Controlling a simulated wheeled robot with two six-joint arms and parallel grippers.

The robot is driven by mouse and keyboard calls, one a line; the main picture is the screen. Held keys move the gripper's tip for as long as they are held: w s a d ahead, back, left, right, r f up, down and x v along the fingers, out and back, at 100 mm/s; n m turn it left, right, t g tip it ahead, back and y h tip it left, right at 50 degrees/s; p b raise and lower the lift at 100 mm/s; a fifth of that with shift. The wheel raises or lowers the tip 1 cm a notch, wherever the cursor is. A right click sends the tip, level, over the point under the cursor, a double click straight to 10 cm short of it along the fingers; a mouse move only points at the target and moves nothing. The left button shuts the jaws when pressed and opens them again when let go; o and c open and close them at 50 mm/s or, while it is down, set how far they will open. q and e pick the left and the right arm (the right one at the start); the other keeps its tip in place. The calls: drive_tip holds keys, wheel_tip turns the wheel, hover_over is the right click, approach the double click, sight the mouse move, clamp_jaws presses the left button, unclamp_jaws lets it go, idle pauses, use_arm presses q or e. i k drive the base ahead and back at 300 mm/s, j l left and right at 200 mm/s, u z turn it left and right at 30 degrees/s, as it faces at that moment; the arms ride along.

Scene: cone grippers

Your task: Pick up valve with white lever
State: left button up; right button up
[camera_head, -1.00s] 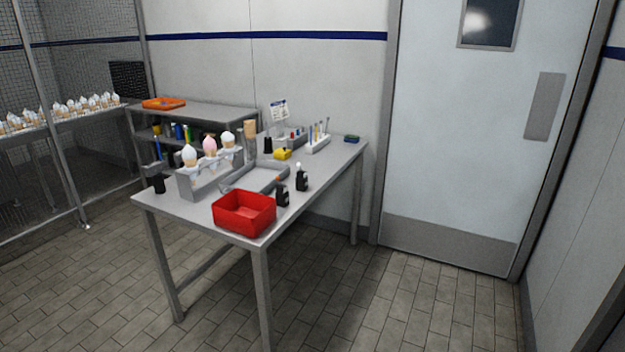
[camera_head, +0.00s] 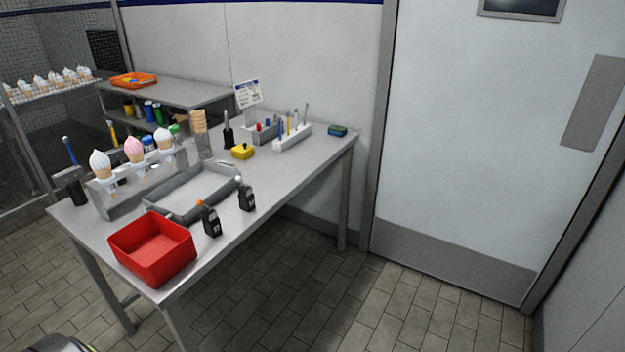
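A small black valve with a white lever (camera_head: 247,198) stands upright on the grey table (camera_head: 300,168), near its front right edge. The white part shows at its top. A similar black valve with an orange lever (camera_head: 211,222) stands just left of it and nearer to me. The two valves are apart. Neither of my grippers is in view. A small dark rounded shape shows at the bottom left edge, too little to identify.
A red bin (camera_head: 152,262) sits at the near table corner, left of the valves. A grey tray (camera_head: 180,216) lies behind them. Floor right of the table is clear.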

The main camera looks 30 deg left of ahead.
sight(246, 198)
drive_tip(key=i+l+u, duration=0.1)
drive_tip(key=i+u, duration=0.15)
drive_tip(key=i, duration=0.3)
drive_tip(key=i+l+u, duration=0.25)
drive_tip(key=i, duration=0.3)
drive_tip(key=i+l+u, duration=0.25)
drive_tip(key=i, duration=0.25)
